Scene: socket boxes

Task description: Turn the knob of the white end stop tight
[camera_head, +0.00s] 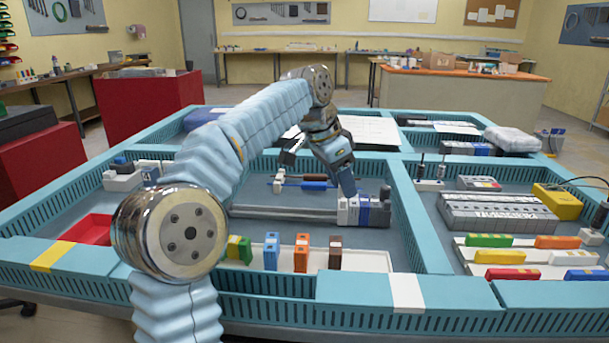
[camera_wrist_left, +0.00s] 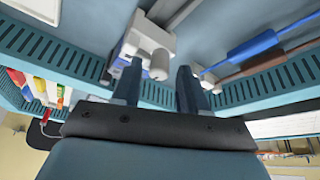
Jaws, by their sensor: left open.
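The white end stop (camera_head: 345,211) sits at the left end of a block group on a grey rail (camera_head: 285,214), beside blue and grey blocks (camera_head: 375,213). My left gripper (camera_head: 347,186) reaches down over the end stop from behind. In the left wrist view its two fingers are apart, and the knob appears in the gap between the fingertips. Whether either finger touches it cannot be told. My right gripper is not in view.
Blue and brown tools (camera_head: 314,185) lie behind the rail. Coloured blocks (camera_head: 301,252) stand in a white tray in front. Teal slotted walls (camera_head: 408,225) divide the table. Grey floor lies bare around the rail.

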